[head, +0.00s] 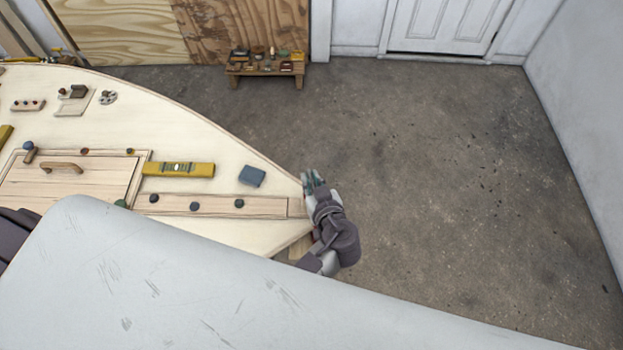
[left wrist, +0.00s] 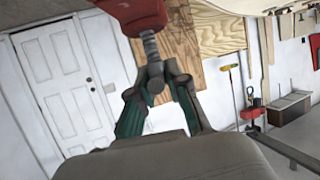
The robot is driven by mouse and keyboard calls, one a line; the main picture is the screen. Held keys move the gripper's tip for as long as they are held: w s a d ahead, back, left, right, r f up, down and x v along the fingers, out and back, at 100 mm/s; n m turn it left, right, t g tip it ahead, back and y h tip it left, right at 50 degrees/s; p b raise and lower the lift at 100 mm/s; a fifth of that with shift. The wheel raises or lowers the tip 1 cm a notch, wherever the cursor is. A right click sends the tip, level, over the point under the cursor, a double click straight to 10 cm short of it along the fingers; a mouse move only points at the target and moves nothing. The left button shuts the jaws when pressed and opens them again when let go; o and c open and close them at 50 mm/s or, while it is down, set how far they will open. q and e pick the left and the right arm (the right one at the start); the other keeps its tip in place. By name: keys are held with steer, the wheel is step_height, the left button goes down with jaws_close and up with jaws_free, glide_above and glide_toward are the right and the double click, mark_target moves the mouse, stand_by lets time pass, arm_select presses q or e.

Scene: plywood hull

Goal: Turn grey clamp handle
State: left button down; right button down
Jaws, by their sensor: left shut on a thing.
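In the left wrist view a red clamp body (left wrist: 140,14) shows at the top, with a grey threaded screw (left wrist: 150,45) coming down from it. The grey clamp handle (left wrist: 155,86) is the rounded end at the bottom of the screw. My left gripper (left wrist: 157,80) is shut on this handle, one finger on each side of it. In the head view my left gripper (head: 311,180) is at the pointed tip of the plywood hull (head: 240,160). The clamp cannot be made out there. My right gripper is in neither view.
A low bench (head: 265,68) with small items stands by the back wall. The concrete floor (head: 450,180) right of the hull is clear.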

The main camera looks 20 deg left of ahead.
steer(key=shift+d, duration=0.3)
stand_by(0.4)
arm_select(q)
steer(key=c, duration=0.9)
jaws_free()
